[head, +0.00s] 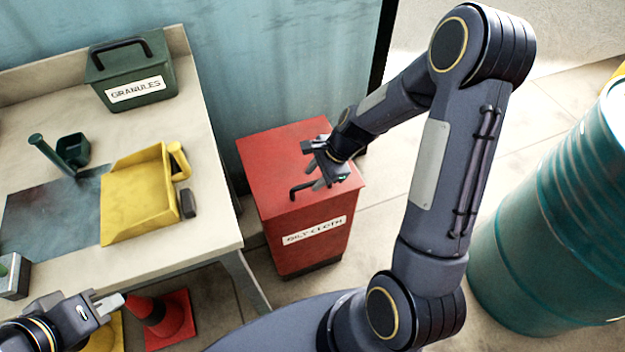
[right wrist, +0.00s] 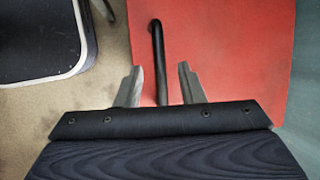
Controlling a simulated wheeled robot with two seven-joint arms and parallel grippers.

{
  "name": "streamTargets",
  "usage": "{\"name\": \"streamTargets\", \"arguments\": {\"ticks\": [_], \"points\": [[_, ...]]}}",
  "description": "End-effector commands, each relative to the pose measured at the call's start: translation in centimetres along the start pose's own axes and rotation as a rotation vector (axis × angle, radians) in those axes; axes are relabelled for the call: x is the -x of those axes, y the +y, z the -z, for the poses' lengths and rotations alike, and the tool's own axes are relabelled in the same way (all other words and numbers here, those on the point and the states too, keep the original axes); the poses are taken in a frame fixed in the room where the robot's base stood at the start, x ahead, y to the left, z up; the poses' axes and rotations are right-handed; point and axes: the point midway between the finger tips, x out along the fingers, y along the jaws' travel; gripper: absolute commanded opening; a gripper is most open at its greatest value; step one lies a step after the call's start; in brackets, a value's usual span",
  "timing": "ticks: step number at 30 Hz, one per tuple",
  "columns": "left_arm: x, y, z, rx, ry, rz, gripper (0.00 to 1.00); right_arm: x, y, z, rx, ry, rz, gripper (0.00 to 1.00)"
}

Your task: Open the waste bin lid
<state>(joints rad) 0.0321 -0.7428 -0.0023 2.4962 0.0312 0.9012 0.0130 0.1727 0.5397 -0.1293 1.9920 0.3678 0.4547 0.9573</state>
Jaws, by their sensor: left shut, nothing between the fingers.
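The red waste bin (head: 283,239) stands on the floor right of the workbench, with a label reading "OILY CLOTH" on its front. Its red lid (head: 272,163) lies flat and closed. A black bar handle (head: 300,192) sticks out at the lid's front edge; it also shows in the right wrist view (right wrist: 157,50). My right gripper (head: 312,174) is over the lid. In the right wrist view its fingers (right wrist: 158,82) are apart, with the handle's bar running between them; neither finger clearly touches it. My left gripper (head: 122,299) is shut and empty, low at the left by the bench's front edge.
A red cone (head: 172,318) stands below my left side. A teal drum (head: 560,230) stands at the right.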

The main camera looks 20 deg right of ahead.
Motion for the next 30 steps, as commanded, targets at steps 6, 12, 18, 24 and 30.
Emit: {"name": "streamTargets", "arguments": {"ticks": [6,12,18,24,30], "points": [[-0.3,-0.1,-0.2,0.0,0.0,0.0,0.0,-1.9,0.0,0.0,0.001,0.0,0.0,0.35],[-0.3,-0.1,-0.1,0.0,0.0,0.0,0.0,-2.0,0.0,0.0,0.001,0.0,0.001,0.35],[-0.3,-0.1,-0.1,0.0,0.0,0.0,0.0,-2.0,0.0,0.0,0.002,0.0,0.001,0.18],[-0.3,-0.1,-0.1,0.0,0.0,0.0,0.0,-1.9,0.0,0.0,0.002,0.0,0.001,0.0],[-0.3,-0.1,-0.1,0.0,0.0,0.0,0.0,-1.9,0.0,0.0,0.002,0.0,0.0,0.0]]}}
